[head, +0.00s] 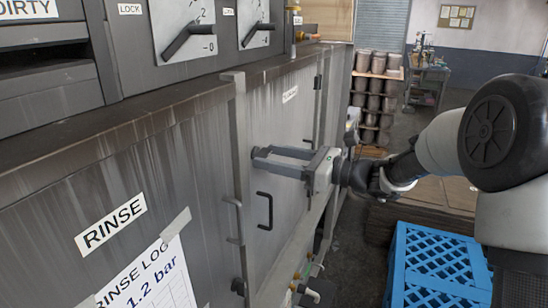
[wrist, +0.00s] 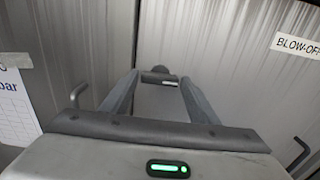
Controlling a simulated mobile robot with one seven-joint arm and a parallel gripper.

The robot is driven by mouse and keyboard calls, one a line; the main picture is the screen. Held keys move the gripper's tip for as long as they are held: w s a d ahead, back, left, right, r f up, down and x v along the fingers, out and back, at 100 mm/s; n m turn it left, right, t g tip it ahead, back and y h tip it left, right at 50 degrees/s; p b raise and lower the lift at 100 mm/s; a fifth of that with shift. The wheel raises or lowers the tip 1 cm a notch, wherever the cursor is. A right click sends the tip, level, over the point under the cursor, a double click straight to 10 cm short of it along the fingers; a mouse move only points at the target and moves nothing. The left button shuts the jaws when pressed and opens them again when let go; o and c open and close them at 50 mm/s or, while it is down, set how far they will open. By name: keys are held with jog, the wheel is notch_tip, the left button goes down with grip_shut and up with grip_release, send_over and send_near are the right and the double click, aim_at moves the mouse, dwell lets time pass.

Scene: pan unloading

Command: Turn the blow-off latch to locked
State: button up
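The blow-off door (head: 285,125), marked with a BLOW-OFF label (wrist: 298,46) in the wrist view, is a streaked grey metal panel. My gripper (head: 260,156) reaches left to the cabinet front near the upright frame bar beside this door. In the wrist view its two fingers stand well apart. A dark horizontal piece with a rounded knob, probably the latch (wrist: 160,76), shows between the fingertips. I cannot tell whether the fingertips touch it. In the head view the fingers hide the latch, and its turned position is unclear.
A black door handle (head: 265,211) sits below my gripper, with a grey handle (head: 234,220) to its left. The RINSE panel (head: 111,222) is at the left. A blue crate (head: 437,268) stands at the lower right. Stacked pans (head: 376,95) stand behind.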

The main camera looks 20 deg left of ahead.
jog(key=c, duration=0.7)
jog(key=shift+o, duration=0.2)
jog(key=shift+f+n+b, duration=0.15)
jog(key=shift+n+b, duration=0.15)
jog(key=shift+b, duration=0.2)
jog(key=n+b, duration=1.7)
jog(key=b, duration=0.6)
jog(key=shift+n+b, duration=0.3)
